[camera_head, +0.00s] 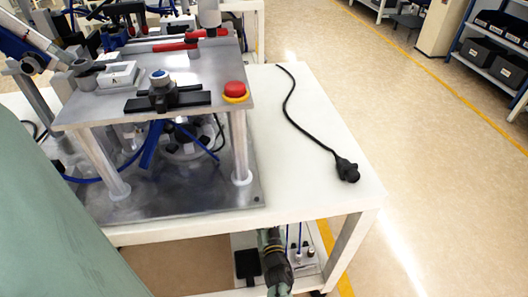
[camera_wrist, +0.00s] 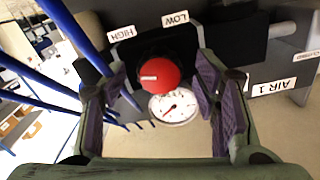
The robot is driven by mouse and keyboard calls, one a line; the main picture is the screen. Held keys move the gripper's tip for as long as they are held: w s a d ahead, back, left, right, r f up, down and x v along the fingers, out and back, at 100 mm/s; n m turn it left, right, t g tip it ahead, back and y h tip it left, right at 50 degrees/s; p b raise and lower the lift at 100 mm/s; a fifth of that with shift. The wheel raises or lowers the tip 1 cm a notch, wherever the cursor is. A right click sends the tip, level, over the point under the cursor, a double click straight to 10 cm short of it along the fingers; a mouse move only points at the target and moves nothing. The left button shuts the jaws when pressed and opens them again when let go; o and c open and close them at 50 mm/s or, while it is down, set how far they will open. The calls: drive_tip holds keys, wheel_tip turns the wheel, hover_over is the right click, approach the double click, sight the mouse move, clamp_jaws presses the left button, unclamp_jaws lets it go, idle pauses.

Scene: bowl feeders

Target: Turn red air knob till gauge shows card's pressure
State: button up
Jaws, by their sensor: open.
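The red air knob (camera_wrist: 165,75) is round, with a white pointer line that points left in the wrist view. My gripper (camera_wrist: 160,66) is open, with one purple-padded finger on each side of the knob. I see gaps beside the knob. No card with a readable pressure shows.
An AIR 1 label (camera_wrist: 273,88) and a dark cylinder lie right of the knob. Blue tubes (camera_wrist: 72,45) run close on the left. In the head view, my arm is below the white table (camera_head: 310,185), beside lower-shelf equipment (camera_head: 303,258). A black cable (camera_head: 294,110) lies on top.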

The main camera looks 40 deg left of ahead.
idle(0.3)
drive_tip(key=c, duration=1.1)
drive_tip(key=shift+c, duration=0.2)
drive_tip(key=shift+n, duration=0.4)
drive_tip(key=n+b, duration=0.5)
drive_tip(key=n, duration=1.8)
drive_tip(key=shift+r, duration=0.1)
